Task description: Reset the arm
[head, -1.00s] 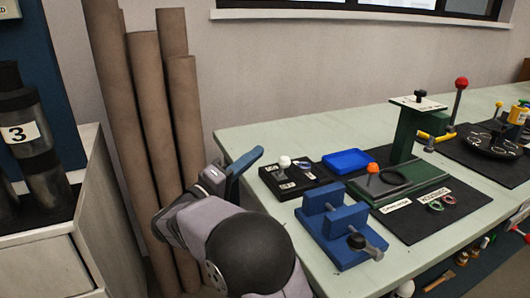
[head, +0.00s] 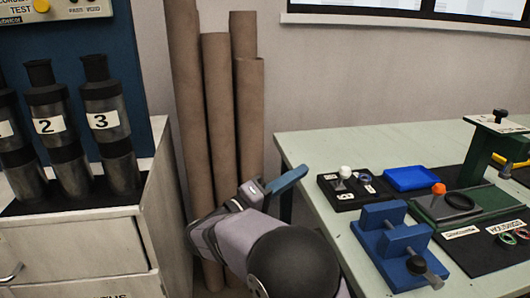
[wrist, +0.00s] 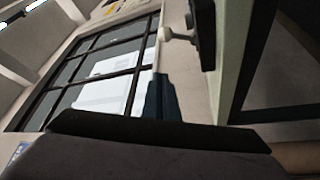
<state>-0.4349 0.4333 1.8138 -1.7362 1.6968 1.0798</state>
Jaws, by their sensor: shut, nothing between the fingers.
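My gripper (head: 297,174) shows in the head view as a blue pair of fingers at the end of my grey arm, tilted up and to the right. It is in the air by the left edge of the pale green workbench (head: 322,152), apart from everything on it. The fingers are shut with nothing between them. In the wrist view the shut blue fingers (wrist: 160,98) stand at the centre, with a window beyond on the left.
Tall brown tubes (head: 221,110) stand against the wall behind my arm. A cabinet (head: 75,245) at left bears black numbered cylinders. The bench holds a blue tray (head: 411,178), a blue clamp block (head: 398,246) and a green press (head: 480,160). In the wrist view the bench (wrist: 232,60) is close on the right.

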